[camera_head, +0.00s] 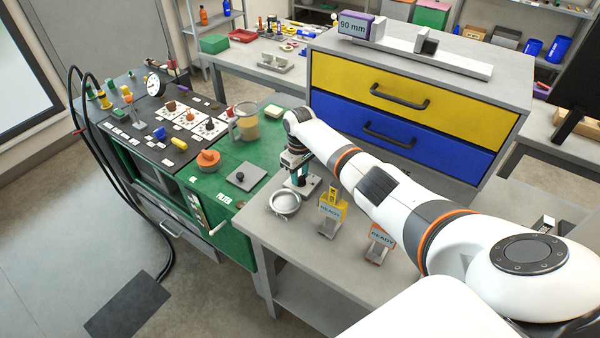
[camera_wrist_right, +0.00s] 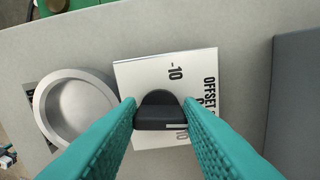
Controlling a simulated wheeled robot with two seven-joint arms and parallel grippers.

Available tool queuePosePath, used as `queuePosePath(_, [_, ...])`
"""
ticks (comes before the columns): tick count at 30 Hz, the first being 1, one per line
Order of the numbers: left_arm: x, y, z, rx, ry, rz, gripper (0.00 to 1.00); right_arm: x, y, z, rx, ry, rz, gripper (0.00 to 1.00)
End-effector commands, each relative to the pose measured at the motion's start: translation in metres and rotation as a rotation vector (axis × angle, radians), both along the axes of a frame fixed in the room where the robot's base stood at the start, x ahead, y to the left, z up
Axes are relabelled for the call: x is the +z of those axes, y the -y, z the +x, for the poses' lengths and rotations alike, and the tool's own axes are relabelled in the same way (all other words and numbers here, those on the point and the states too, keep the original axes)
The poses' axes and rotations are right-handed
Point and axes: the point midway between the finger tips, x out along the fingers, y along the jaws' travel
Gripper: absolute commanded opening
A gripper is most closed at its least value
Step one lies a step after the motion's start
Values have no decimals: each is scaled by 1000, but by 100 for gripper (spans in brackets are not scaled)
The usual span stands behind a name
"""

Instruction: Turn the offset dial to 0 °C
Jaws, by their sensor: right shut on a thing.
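The offset dial (camera_wrist_right: 160,113) is a black knob on a white plate (camera_wrist_right: 145,72) marked "OFFSET", "-10" and "10" in the right wrist view. A short white line shows on the knob's lower right side, near the "10". The exact reading cannot be told. My right gripper (camera_wrist_right: 160,115) has its teal fingers on both sides of the knob and is shut on it. In the head view my right gripper (camera_head: 296,172) points down over the small plate on the grey table; the knob is hidden there. My left gripper is not in view.
A green bench (camera_head: 225,178) with a jug (camera_head: 246,124) is to the left, a drawer cabinet (camera_head: 425,62) behind.

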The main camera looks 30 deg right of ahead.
Motion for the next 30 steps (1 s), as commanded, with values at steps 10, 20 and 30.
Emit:
queuePosePath(10, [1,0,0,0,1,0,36,1,-1,0,129,2,1,10])
queuePosePath(20, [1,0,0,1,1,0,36,1,-1,1,149,3,0,10])
queuePosePath(30, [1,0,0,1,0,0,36,1,-1,1,147,2,0,55])
